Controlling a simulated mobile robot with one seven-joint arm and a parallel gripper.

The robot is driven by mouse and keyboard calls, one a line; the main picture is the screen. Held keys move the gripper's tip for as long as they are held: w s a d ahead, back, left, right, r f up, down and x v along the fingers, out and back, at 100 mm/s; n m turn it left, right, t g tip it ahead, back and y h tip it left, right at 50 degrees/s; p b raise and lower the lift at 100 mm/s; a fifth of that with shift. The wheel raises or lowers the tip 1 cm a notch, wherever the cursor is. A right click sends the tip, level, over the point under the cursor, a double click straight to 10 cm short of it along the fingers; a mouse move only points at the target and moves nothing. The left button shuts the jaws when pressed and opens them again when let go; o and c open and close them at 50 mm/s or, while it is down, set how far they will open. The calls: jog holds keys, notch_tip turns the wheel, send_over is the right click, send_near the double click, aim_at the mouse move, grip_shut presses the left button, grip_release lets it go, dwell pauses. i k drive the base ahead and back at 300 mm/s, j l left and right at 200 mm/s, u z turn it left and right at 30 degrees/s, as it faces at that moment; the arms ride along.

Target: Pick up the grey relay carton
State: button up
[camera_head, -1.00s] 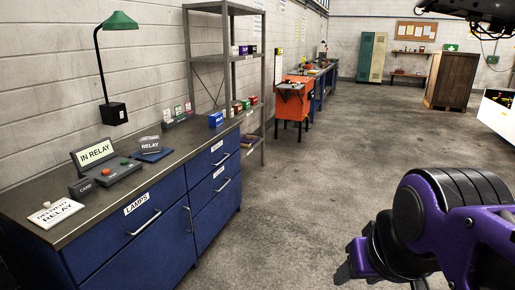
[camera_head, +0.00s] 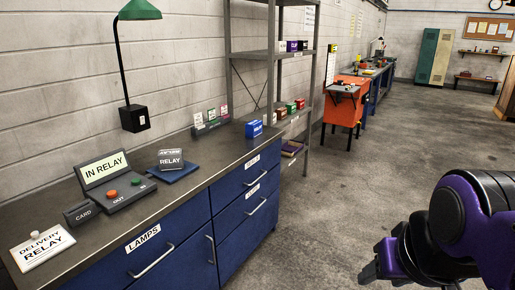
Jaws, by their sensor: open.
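The grey relay carton (camera_head: 171,158) stands on a dark blue mat (camera_head: 178,173) on the workbench, with "RELAY" on its front. My gripper (camera_head: 368,274) is at the lower right, over the floor and well to the right of the bench. It is open and empty, partly hidden behind my purple and black wrist. The carton is far from my gripper and nothing covers it.
A metal shelf (camera_head: 279,55) stands beyond. The floor right of the bench is clear.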

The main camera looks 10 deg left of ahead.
aim_at(172, 159)
jog(key=i+j+z, duration=0.15)
jog(key=i, duration=1)
jog(key=i+l+u, duration=0.1)
jog(key=i+u, duration=0.2)
jog(key=i, duration=0.15)
jog(key=i+l+u, duration=0.25)
jog(key=i, duration=0.25)
